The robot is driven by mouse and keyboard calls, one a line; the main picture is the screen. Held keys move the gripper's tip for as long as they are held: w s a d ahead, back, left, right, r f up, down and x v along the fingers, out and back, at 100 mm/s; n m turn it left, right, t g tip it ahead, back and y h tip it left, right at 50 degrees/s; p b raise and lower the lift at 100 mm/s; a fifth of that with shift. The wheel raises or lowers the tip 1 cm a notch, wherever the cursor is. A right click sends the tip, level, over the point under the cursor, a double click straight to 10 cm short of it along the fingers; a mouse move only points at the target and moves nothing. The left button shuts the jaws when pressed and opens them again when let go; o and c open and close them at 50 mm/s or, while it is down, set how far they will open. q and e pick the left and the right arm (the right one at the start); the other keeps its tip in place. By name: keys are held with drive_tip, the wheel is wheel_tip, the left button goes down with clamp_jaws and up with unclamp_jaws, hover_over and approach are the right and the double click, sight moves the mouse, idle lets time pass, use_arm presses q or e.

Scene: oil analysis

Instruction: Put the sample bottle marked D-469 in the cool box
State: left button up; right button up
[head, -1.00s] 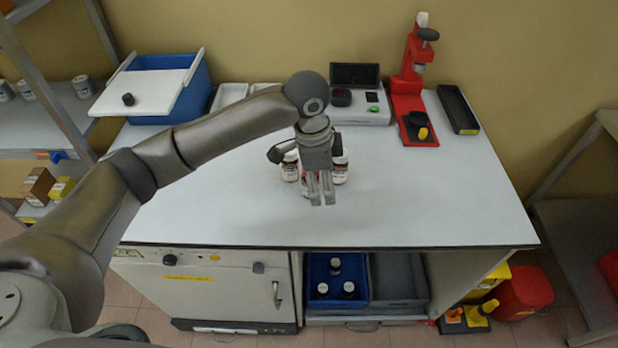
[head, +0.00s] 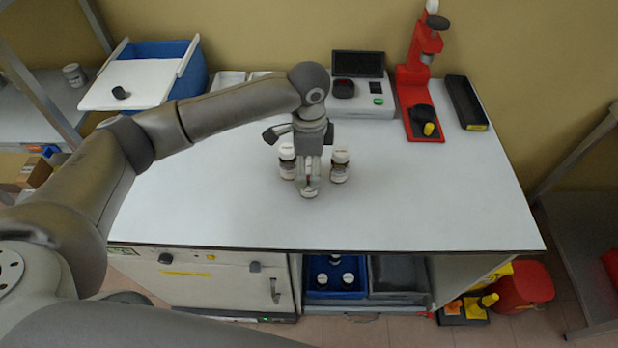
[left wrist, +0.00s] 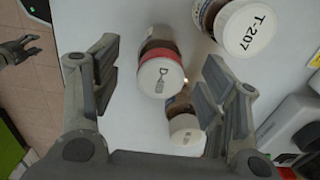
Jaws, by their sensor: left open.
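Three white-capped bottles stand on the bench. The front one (head: 309,192) is partly hidden by my left gripper (head: 309,180). In the left wrist view its cap (left wrist: 160,78) has a red band and a mark starting with D; I cannot read the rest. It lies between the open fingers, with no clear contact. A bottle marked T-207 (left wrist: 245,28) and another with an unreadable mark (left wrist: 187,130) stand nearby. The blue cool box (head: 190,82) is at the back left, with a white black-knobbed lid (head: 130,82) over its front. A dark gripper, seemingly my right (left wrist: 18,48), shows over the floor.
White trays (head: 230,82), a screen device (head: 362,95), a red stand (head: 418,100) and a black tray (head: 465,102) line the back. The bench (head: 430,190) is clear at right. A blue crate (head: 322,292) with bottles sits below.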

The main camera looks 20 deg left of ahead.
sight(309, 178)
use_arm(q)
wheel_tip(309, 178, down, 4)
drive_tip(key=shift+f+p, duration=0.1)
drive_tip(key=shift+p, duration=0.25)
drive_tip(key=shift+f, duration=0.55)
drive_tip(key=shift+w, duration=0.1)
drive_tip(key=c, duration=1.3)
use_arm(e)
drive_tip(key=shift+w+a+r, duration=0.15)
drive_tip(key=shift+w+r, duration=0.3)
drive_tip(key=shift+w, duration=0.2)
use_arm(q)
drive_tip(key=shift+r, duration=0.15)
drive_tip(key=shift+r, duration=0.2)
wheel_tip(309, 178, up, 2)
drive_tip(key=s+d+r+b, duration=0.3)
drive_tip(key=s+d+r, duration=0.4)
drive_tip(key=s+r, duration=0.3)
drive_tip(key=shift+s+d+r, duration=0.15)
drive_tip(key=shift+s+r, duration=0.05)
drive_tip(key=shift+s, duration=0.8)
use_arm(e)
wheel_tip(309, 178, down, 3)
drive_tip(key=shift+f, duration=0.1)
